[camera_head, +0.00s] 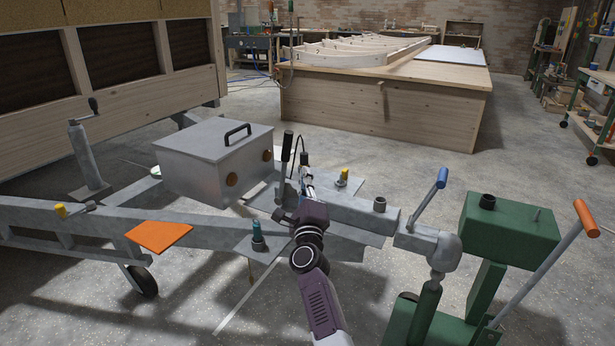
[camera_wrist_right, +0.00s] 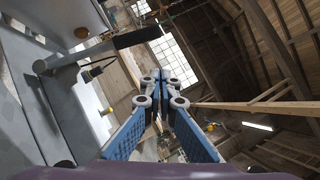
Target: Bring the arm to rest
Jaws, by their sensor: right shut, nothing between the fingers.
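My right arm comes in from the bottom middle of the head view. Its gripper (camera_head: 308,184) is over the grey trailer drawbar (camera_head: 365,212), beside an upright black-handled lever (camera_head: 286,150). In the right wrist view the fingers of this gripper (camera_wrist_right: 160,88) are together, with nothing between them, and point up toward the roof and a window. The black handle (camera_wrist_right: 137,37) and grey metal of the trailer show close by on the left of that view. My left gripper is not in view.
A grey metal box (camera_head: 215,160) stands on the trailer frame, with an orange plate (camera_head: 158,236) on the left beam. A blue-handled coupling (camera_head: 430,205) and a green stand (camera_head: 510,230) are at the right. A wooden workbench (camera_head: 400,105) stands behind, with open floor before it.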

